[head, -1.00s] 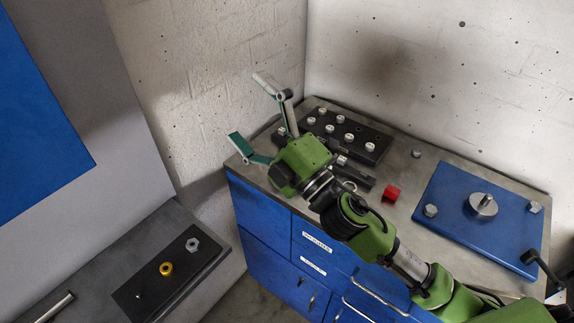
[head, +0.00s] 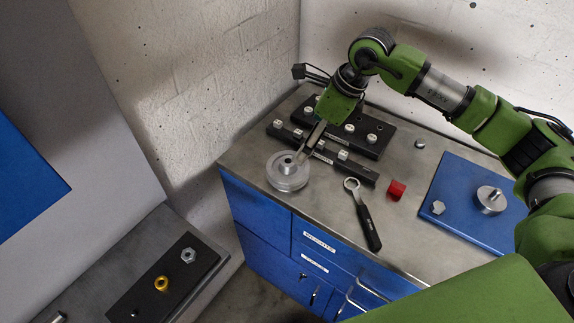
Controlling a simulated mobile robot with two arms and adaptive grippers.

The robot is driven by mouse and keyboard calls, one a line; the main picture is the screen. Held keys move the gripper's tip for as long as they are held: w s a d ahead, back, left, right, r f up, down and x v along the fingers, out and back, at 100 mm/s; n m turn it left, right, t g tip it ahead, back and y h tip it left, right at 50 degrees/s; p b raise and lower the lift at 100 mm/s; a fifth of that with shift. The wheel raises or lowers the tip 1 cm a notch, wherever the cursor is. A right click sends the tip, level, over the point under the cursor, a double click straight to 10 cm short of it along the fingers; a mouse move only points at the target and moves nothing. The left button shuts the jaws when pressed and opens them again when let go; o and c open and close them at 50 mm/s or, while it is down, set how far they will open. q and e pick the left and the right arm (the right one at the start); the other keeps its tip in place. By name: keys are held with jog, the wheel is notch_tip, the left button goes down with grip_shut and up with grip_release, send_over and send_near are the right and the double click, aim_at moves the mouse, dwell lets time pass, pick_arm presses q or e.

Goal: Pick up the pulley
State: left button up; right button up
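The pulley (head: 287,182) is a grey grooved disc with a raised hub, at the left front corner of the metal worktop in the head view. My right gripper (head: 301,157) comes down from above right, and its fingertips are at the hub and back right side of the pulley. The fingers are seen nearly edge-on and overlap, so I cannot tell whether they are open or shut, or whether they touch the pulley. My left gripper is not in view.
Black racks (head: 350,167) with pale pegs stand behind. A blue plate (head: 462,226) holds a metal hub (head: 490,200). A lower bench (head: 95,272) is at left.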

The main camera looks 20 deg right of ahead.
aim_at(288, 167)
jog(key=p+x, duration=0.2)
jog(key=x, duration=0.6)
jog(key=shift+a, duration=0.1)
jog(key=shift+a+f+p, duration=0.2)
jog(key=shift+f+p, duration=0.15)
jog(key=shift+p, duration=0.2)
jog(key=p+x, duration=0.2)
jog(key=x, duration=0.2)
jog(key=shift+f, duration=0.15)
jog(key=shift+w+f, duration=0.1)
jog(key=shift+f, duration=0.1)
jog(key=c, duration=1.7)
jog(key=shift+w+r, duration=0.1)
jog(key=shift+r, duration=0.05)
jog(key=shift+c, duration=1)
